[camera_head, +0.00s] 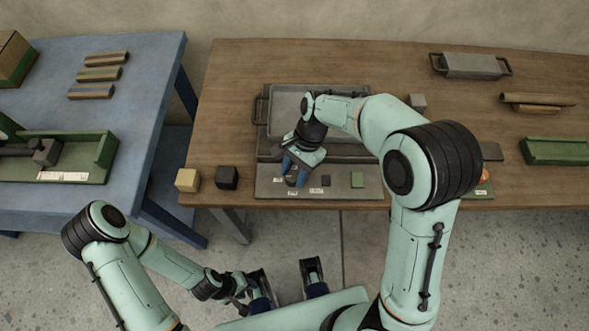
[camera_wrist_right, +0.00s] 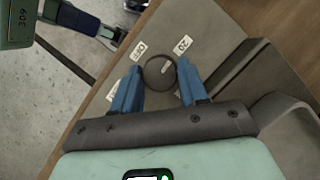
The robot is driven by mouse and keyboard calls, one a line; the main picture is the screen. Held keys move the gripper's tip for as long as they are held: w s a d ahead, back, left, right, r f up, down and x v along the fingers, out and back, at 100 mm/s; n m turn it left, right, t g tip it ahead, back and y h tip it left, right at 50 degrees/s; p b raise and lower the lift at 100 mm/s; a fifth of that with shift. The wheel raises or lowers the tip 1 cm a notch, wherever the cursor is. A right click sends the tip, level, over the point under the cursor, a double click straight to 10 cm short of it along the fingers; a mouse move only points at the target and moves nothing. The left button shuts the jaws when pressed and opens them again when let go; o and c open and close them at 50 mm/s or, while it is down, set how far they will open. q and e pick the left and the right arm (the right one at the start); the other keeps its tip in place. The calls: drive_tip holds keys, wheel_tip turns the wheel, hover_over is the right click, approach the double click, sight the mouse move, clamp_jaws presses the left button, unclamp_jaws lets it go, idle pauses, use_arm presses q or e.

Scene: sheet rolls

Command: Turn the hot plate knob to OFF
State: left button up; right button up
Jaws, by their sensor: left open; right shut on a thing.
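The grey hot plate (camera_head: 341,190) sits at the front edge of the wooden table, with a metal pan (camera_head: 345,100) on it. My right gripper (camera_head: 296,178) reaches down to its front panel. In the right wrist view, the round dark knob (camera_wrist_right: 157,77) lies between the blue fingertips of my right gripper (camera_wrist_right: 158,86), which is shut on it. The knob's pale mark points up and right, towards the label (camera_wrist_right: 184,45) at the upper right. Another label (camera_wrist_right: 138,50) is at the upper left; its print is hard to read. My left gripper (camera_head: 287,279) is open and empty, in front of the table.
A tan cube (camera_head: 187,180) and a black cube (camera_head: 227,178) stand left of the hot plate. A grey handled tray (camera_head: 471,65) and rolls (camera_head: 538,98) lie at the right. A blue table (camera_head: 140,100) stands at the left.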

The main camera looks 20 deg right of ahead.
drive_tip(key=shift+r+n+p, duration=0.15)
drive_tip(key=shift+n+p, duration=0.45)
drive_tip(key=shift+n, duration=0.1)
drive_tip(key=n+g+h+p, duration=0.1)
drive_tip(key=n+p, duration=0.1)
drive_tip(key=shift+w+n, duration=0.1)
drive_tip(key=shift+n, duration=0.3)
drive_tip(key=n+h+p, duration=0.1)
drive_tip(key=n, duration=0.1)
drive_tip(key=n+p, duration=0.1)
drive_tip(key=n, duration=0.1)
drive_tip(key=shift+w+a+n+g+h+p, duration=0.1)
drive_tip(key=shift+a+n+g+h+p, duration=0.1)
drive_tip(key=shift+n+g+h+p, duration=0.15)
drive_tip(key=n+h+p, duration=0.1)
drive_tip(key=n, duration=0.3)
drive_tip(key=shift+a+h+p, duration=0.1)
drive_tip(key=shift+h+p, duration=0.25)
use_arm(q)
drive_tip(key=w+r, duration=0.3)
drive_tip(key=r, duration=0.6)
drive_tip(key=shift+w+p, duration=0.2)
drive_tip(key=shift+p, duration=0.15)
use_arm(e)
drive_tip(key=shift+a+n+h, duration=0.1)
drive_tip(key=shift+n+h, duration=0.6)
drive_tip(key=shift+n, duration=1.35)
use_arm(q)
drive_tip(key=shift+r, duration=0.1)
